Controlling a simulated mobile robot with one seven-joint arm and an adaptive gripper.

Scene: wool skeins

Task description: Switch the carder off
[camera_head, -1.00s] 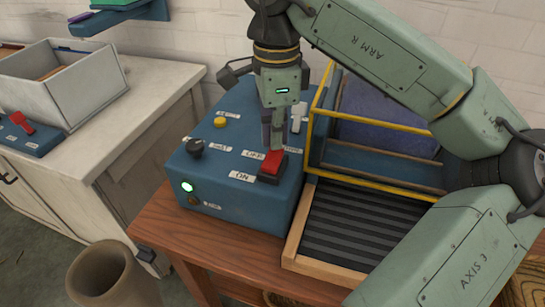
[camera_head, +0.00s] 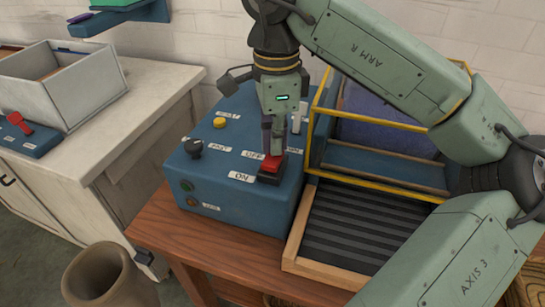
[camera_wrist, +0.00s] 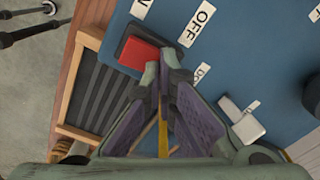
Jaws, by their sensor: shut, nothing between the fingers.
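The carder's blue control box (camera_head: 220,205) sits on the wooden table. Its red rocker switch (camera_head: 271,163), in a black frame, is beside the OFF label (camera_head: 253,154) and the ON label (camera_head: 242,177). The rocker also shows in the wrist view (camera_wrist: 140,54), near an OFF label. The green lamp (camera_head: 187,186) on the box front is dark. My gripper (camera_head: 273,147) is shut and empty, pointing down with its tips at the OFF-side end of the rocker. The tips hide part of the rocker; I cannot tell whether they touch it.
A yellow button (camera_head: 219,122), a black knob (camera_head: 194,148) and a white lever (camera_head: 297,122) are on the same box. The yellow-framed carder guard (camera_head: 385,112) and ribbed tray (camera_head: 345,228) stand right. Another red switch (camera_head: 22,124) is on the left counter.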

